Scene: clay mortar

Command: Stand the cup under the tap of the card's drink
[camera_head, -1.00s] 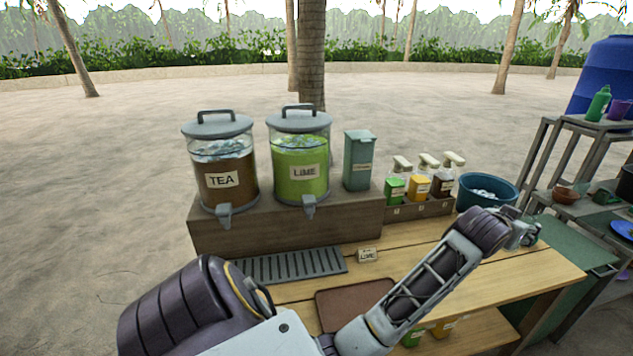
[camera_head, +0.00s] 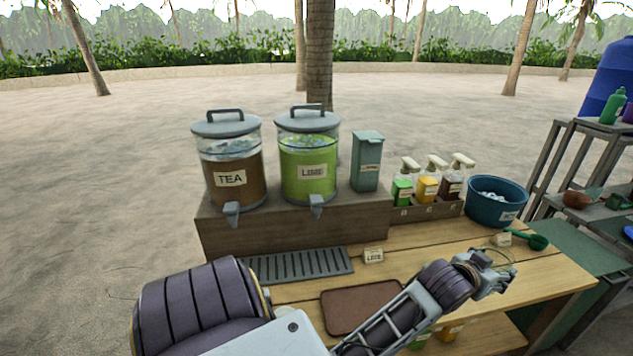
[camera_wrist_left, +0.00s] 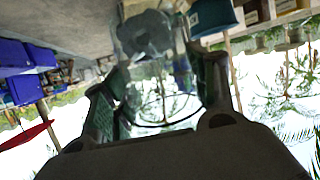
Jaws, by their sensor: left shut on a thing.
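The small card (camera_head: 373,256) reads LIME and stands on the wooden table in front of the dispensers. The lime dispenser (camera_head: 309,175) holds green drink and its grey tap (camera_head: 317,201) hangs over the front of the raised shelf. The tea dispenser (camera_head: 235,178) with brown drink and its tap (camera_head: 232,210) is to its left. My left gripper (camera_head: 497,271) is over the right part of the table, shut on a clear cup (camera_wrist_left: 163,105) that is faint in the head view. The fingers show on either side of it in the wrist view. My right gripper is out of view.
A slatted drip tray (camera_head: 300,266) lies below the taps. A brown tray (camera_head: 362,307) is nearer me. A teal box (camera_head: 367,160), syrup bottles (camera_head: 427,188) and a blue ice tub (camera_head: 497,200) stand to the right. A green scoop (camera_head: 538,242) lies near the gripper.

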